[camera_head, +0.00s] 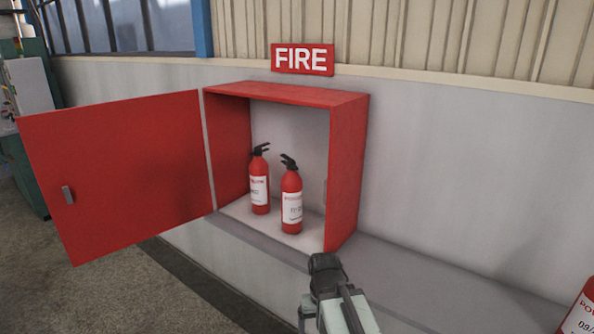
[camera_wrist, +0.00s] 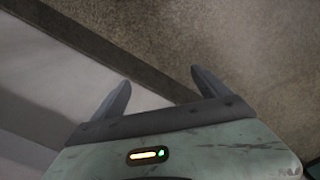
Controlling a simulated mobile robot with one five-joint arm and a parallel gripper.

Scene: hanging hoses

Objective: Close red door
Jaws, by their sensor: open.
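The red door (camera_head: 122,170) of a red fire cabinet (camera_head: 347,165) stands wide open, swung out to the left from its hinge on the cabinet's left edge. A small grey handle (camera_head: 68,195) sits near the door's free left edge. Two red fire extinguishers (camera_head: 260,183) stand upright inside the cabinet. My arm shows at the bottom of the head view, in front of and below the cabinet's right side. In the wrist view my gripper (camera_wrist: 162,92) is open and empty, its two fingers apart over the floor. The door does not show in the wrist view.
A grey ledge (camera_head: 400,275) runs along the wall below the cabinet. Another red extinguisher (camera_head: 580,310) is partly visible at the lower right. Green and grey machinery (camera_head: 28,90) stands at the far left. Floor (camera_head: 110,300) in front of the door is clear.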

